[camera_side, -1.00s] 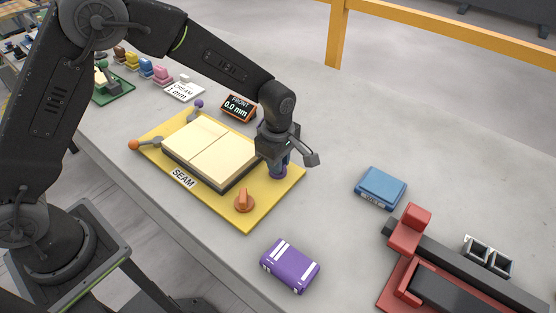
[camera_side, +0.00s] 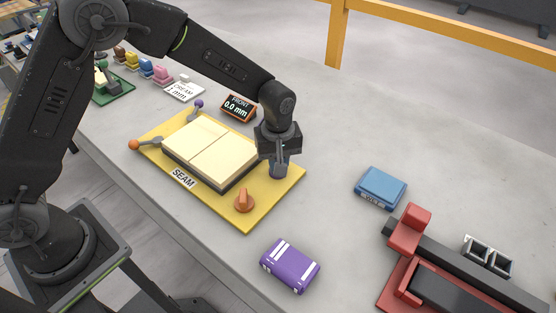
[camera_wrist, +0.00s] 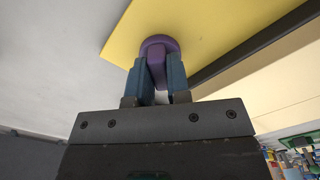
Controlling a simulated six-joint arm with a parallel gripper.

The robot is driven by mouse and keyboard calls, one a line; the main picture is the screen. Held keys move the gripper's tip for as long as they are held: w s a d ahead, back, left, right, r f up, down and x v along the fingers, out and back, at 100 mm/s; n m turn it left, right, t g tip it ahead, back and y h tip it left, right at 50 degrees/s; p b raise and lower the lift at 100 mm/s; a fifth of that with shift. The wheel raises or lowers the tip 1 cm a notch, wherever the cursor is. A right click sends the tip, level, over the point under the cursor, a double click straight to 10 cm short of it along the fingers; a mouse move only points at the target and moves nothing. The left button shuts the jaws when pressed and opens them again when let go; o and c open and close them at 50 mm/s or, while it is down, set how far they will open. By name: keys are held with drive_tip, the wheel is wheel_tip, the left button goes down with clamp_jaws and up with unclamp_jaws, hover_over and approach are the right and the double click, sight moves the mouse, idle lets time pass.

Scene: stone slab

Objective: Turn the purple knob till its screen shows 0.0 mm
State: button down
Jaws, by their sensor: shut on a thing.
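The purple knob (camera_wrist: 157,46) stands on the yellow board near its corner, as the wrist view shows. My gripper (camera_wrist: 158,75) is shut on the knob's raised grip, with a blue finger pad on each side. In the side view my gripper (camera_side: 279,168) points down over the right corner of the yellow board (camera_side: 250,218) and hides the knob. The small screen (camera_side: 238,107), in an orange frame behind the board, reads "FRONT 0.0 mm".
An orange knob (camera_side: 244,201) stands on the board's near corner. A cream two-part block (camera_side: 210,150) lies mid-board, beside a SEAM label. A purple block (camera_side: 290,265), a blue block (camera_side: 381,187) and a red-and-black vise (camera_side: 420,265) lie to the right.

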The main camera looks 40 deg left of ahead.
drive_tip(key=m, duration=1.3)
drive_tip(key=shift+m, duration=0.4)
drive_tip(key=m, duration=0.4)
drive_tip(key=shift+m, duration=2.1)
drive_tip(key=c, duration=1.1)
unclamp_jaws()
